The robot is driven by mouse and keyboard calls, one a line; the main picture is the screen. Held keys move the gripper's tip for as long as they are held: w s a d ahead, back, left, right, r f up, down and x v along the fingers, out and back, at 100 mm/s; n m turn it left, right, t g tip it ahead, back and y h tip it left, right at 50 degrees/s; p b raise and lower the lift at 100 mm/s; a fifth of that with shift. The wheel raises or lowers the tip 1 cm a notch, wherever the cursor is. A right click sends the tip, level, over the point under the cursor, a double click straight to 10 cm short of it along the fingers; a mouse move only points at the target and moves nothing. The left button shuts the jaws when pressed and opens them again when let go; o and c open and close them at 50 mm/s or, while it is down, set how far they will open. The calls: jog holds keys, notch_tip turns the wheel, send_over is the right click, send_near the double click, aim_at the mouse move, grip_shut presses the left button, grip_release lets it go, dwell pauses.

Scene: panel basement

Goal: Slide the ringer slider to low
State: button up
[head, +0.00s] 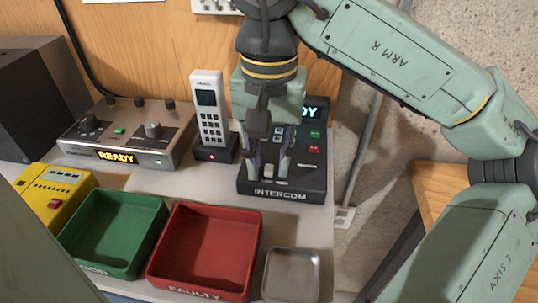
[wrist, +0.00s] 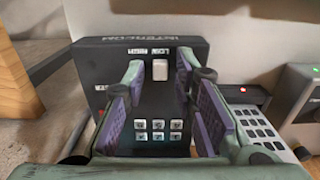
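The black intercom (head: 312,182) stands at the right end of the worktop, with a lit display at its back. A pale slider cap (wrist: 160,69) sits on its face near the INTERCOM lettering, beside small labels too blurred to read surely. The cap also shows in the head view (head: 267,170). My gripper (wrist: 158,72) points down over the intercom. Its fingers are apart, one on each side of the cap, with visible gaps in the wrist view. Nothing is held. In the head view the gripper hides part of the intercom's middle and left.
A cordless phone (head: 209,110) stands in its cradle close to the intercom's left. A grey READY console (head: 130,135) is further left. A green tray (head: 150,215), a red tray (head: 205,208) and a metal dish (head: 316,280) lie in front. Small buttons (wrist: 158,130) are on the intercom.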

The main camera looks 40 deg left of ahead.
aim_at(269, 168)
jog(key=shift+o, duration=0.3)
notch_tip(269, 168, up, 12)
dwell(0.5)
jog(key=shift+f, duration=0.1)
dwell(0.4)
